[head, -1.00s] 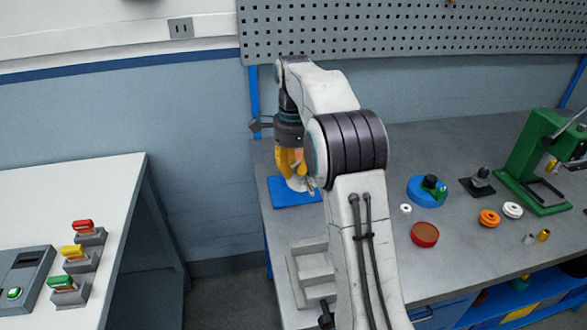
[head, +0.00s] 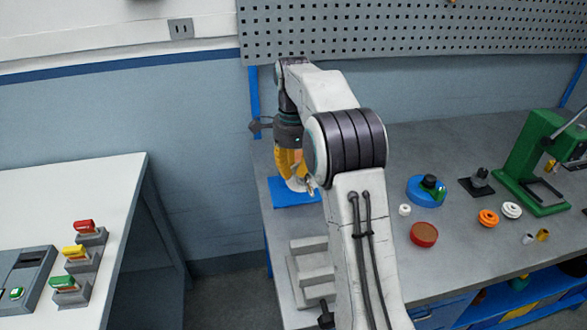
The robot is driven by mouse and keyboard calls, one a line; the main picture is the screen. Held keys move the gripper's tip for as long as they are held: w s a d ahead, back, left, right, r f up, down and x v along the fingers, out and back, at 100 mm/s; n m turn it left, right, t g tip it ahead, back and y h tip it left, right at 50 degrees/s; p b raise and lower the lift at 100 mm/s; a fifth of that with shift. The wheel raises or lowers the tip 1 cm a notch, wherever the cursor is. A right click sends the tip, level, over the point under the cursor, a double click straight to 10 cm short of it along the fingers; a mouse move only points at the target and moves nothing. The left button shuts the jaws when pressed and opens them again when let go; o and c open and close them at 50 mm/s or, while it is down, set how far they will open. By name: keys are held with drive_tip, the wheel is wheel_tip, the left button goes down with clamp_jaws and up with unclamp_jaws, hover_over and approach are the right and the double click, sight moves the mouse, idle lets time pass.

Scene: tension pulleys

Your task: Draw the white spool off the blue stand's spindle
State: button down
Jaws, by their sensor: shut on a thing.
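My gripper (head: 296,181), with yellow-orange fingers, points down over the blue stand (head: 281,196) at the left end of the grey bench. It is shut on the white spool (head: 295,186), of which only a pale edge shows low between the fingers. The spool is just above or at the stand's blue base. The spindle is hidden by the fingers and my arm, so I cannot tell whether the spool is still around it.
Right of my arm on the bench are a blue round fixture (head: 420,196), a red round dish (head: 424,234), an orange ring (head: 488,217), a white ring (head: 511,210) and a green press (head: 535,170). Grey steps (head: 309,262) stand in front of the blue stand.

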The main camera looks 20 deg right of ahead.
drive_tip(key=shift+s, duration=0.1)
drive_tip(key=s+b, duration=0.2)
drive_tip(key=s, duration=0.1)
drive_tip(key=shift+a+b, duration=0.35)
drive_tip(key=shift+b, duration=0.05)
idle(0.4)
drive_tip(key=shift+s+r, duration=0.1)
drive_tip(key=shift+r, duration=0.05)
idle(0.5)
drive_tip(key=shift+s, duration=0.1)
drive_tip(key=shift+s+a+b, duration=0.2)
drive_tip(key=shift+s+b, duration=0.3)
drive_tip(key=shift+s, duration=0.3)
drive_tip(key=shift+s+a+b, duration=0.15)
drive_tip(key=shift+s+b, duration=0.35)
drive_tip(key=shift+s, duration=0.3)
idle(0.5)
drive_tip(key=shift+s, duration=0.1)
drive_tip(key=shift+s+a+b, duration=0.2)
drive_tip(key=shift+s+b, duration=0.3)
drive_tip(key=shift+s, duration=0.35)
drive_tip(key=shift+s+a+b, duration=0.15)
drive_tip(key=shift+s+b, duration=0.35)
drive_tip(key=shift+s, duration=0.3)
